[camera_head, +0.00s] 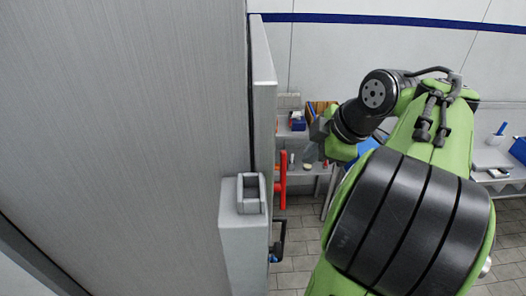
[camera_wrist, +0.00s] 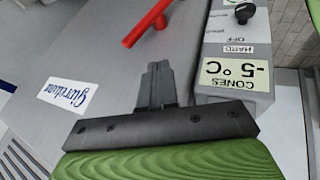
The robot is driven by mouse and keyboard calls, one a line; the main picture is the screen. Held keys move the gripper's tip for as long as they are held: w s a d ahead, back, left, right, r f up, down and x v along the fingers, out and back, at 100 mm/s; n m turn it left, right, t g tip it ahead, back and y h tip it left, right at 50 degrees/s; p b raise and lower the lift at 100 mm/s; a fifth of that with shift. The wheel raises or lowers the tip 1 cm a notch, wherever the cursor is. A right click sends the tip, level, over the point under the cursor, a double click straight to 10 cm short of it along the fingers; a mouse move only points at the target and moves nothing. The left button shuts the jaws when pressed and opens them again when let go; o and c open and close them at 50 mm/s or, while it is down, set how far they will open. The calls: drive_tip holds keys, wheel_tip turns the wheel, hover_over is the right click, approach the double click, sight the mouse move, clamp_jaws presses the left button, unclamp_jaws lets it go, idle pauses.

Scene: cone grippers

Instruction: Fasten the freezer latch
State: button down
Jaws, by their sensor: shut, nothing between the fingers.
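The freezer is a large grey cabinet (camera_head: 120,120) filling the left of the head view, with a grey door (camera_head: 264,90) seen nearly edge-on at its right. A thin dark seam runs between them. A red lever (camera_head: 281,176), apparently the latch handle, sticks out from the door front. The red lever also shows at the top of the wrist view (camera_wrist: 148,22), slanted. My gripper (camera_head: 318,130) is in front of the door, above and right of the lever. In the wrist view my gripper (camera_wrist: 158,70) is shut and empty, its fingers pointing towards the lever, apart from it.
A grey box (camera_head: 243,240) with a bracket on top juts beside the door. A control box (camera_wrist: 235,60) with a black knob and a "CONES -5 °C" label is right of my fingers. Shelves with small items (camera_head: 300,160) stand behind; a side table (camera_head: 500,178) is at right.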

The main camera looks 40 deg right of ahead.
drive_tip(key=b, duration=0.4)
approach(281, 170)
wheel_tip(281, 170, down, 3)
drive_tip(key=a, duration=0.2)
drive_tip(key=shift+w+d+f+p, duration=0.4)
drive_tip(key=shift+w+p, duration=0.05)
drive_tip(key=shift+w, duration=0.1)
drive_tip(key=shift+w+d+f+p, duration=0.4)
drive_tip(key=shift+w, duration=0.2)
drive_tip(key=shift+w+d+f, duration=0.15)
drive_tip(key=shift+w+d, duration=0.1)
drive_tip(key=shift+d, duration=0.05)
drive_tip(key=shift+a, duration=0.1)
drive_tip(key=shift+w+p, duration=0.1)
drive_tip(key=shift+p, duration=0.3)
